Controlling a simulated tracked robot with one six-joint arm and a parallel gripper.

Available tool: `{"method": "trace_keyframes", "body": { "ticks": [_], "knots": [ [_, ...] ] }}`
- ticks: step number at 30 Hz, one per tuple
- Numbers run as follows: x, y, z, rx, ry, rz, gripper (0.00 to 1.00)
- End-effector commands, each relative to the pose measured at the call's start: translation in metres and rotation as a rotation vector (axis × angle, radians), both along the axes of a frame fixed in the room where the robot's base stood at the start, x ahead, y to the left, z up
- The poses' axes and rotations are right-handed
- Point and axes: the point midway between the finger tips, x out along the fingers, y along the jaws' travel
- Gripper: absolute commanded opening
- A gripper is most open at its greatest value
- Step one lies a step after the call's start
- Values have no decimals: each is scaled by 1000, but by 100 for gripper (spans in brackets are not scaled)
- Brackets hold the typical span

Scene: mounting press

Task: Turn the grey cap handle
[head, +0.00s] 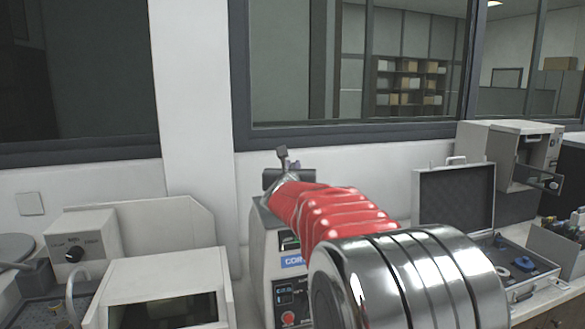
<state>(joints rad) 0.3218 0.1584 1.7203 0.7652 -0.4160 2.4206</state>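The mounting press (262,248) is a pale box with a blue label, a small lit display and a red button on its front. My arm, with red bellows and a chrome joint, reaches over it and hides much of its top and right side. A dark grey upright piece with a small block on top (282,153) sticks up behind the arm's far end; it may be the cap handle. A grey metal part at the arm's far end shows there, but my gripper's fingers cannot be made out. Whether they touch the handle cannot be told.
Left of the press stands a white machine with a dark window (165,312), and behind it a box with a black knob (75,254). To the right lie an open case (455,205) and a white oven-like unit (505,145). A wall with windows closes off the back.

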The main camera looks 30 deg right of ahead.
Motion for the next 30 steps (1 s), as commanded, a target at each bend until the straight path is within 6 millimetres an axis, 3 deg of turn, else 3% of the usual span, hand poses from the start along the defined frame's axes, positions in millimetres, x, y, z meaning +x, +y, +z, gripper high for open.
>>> {"method": "trace_keyframes", "body": {
  "ticks": [4, 30],
  "knots": [
    [0, 0, 0, 1, 1, 0, 0],
    [2, 1, 4, -4, -13, -94, 0]
  ]
}}
